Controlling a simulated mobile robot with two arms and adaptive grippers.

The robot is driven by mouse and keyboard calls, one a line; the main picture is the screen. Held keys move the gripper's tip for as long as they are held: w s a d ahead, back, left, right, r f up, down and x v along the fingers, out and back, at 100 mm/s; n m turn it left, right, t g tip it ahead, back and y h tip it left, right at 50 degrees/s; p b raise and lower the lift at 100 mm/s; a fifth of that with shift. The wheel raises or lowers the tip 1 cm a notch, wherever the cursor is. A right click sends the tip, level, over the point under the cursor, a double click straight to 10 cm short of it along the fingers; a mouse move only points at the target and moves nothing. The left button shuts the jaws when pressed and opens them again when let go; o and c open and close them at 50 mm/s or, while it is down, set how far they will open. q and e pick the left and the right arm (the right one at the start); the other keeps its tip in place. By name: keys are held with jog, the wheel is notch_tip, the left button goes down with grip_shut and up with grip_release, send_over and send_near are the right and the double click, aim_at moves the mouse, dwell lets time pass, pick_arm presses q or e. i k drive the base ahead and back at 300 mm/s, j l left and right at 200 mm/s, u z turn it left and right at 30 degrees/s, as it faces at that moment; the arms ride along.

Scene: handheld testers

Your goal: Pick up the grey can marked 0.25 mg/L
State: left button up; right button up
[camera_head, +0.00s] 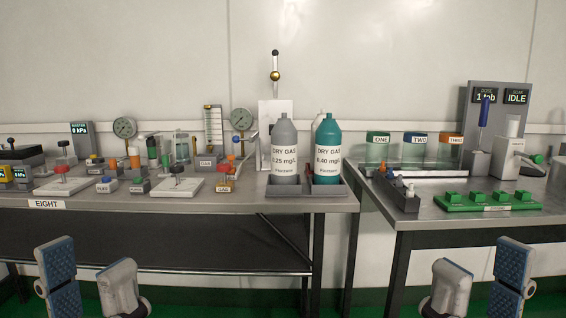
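The grey can (284,143) stands upright in the left side of a dark grey tray at the right end of the left table. Its white label reads DRY GAS 0.25 mg/L. A teal can (328,140) marked 0.40 mg/L stands upright close to its right. My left gripper (92,285) is at the lower left, in front of and below the table edge, open and empty. My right gripper (480,285) is at the lower right, in front of the right table, also open and empty. Both are well apart from the grey can.
The dark tray (297,192) holds both cans. Gauges, valves and small testers crowd the left table (230,203). A stand with a knob-topped rod (275,75) rises behind the grey can. The right table (420,221) carries a green board (487,207) and coloured boxes. A gap separates the tables.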

aim_at(284, 134)
jog(key=i+j+z, duration=0.4)
jog(key=j, duration=0.35)
jog(key=i+j+z, duration=0.2)
jog(key=j, duration=0.2)
